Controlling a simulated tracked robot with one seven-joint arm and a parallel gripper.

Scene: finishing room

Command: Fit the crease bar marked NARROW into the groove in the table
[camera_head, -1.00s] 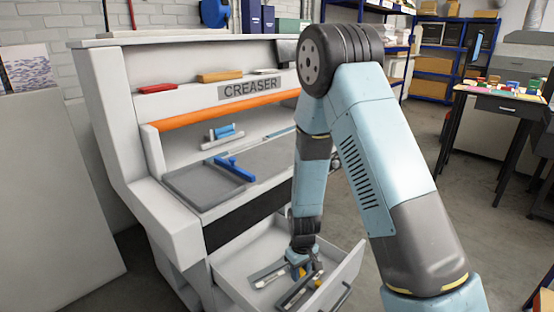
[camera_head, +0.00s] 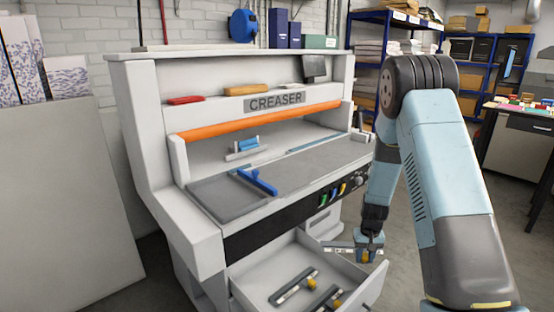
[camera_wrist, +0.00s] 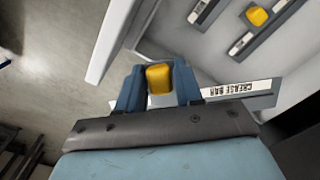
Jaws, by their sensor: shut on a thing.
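My gripper (camera_head: 368,250) is shut on the yellow knob (camera_wrist: 159,78) of a crease bar (camera_head: 338,246). The bar is held above the right part of the open drawer (camera_head: 376,284). In the wrist view its white label (camera_wrist: 230,89) reads CREASE BAR; no width word can be made out. Two other bars lie in the drawer, one (camera_head: 293,286) further left and one (camera_head: 323,299) near the front, both with yellow knobs. The creaser's grey table (camera_head: 300,167) is above the drawer. A thin bluish strip (camera_head: 315,142) at its back may be the groove; I cannot tell.
A blue-handled tool (camera_head: 257,181) lies across the table's left part. A blue block on a pale base (camera_head: 246,150) stands behind it. An orange bar (camera_head: 260,120) spans above the table. Coloured switches (camera_head: 340,190) line the front. Open floor lies right of the drawer.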

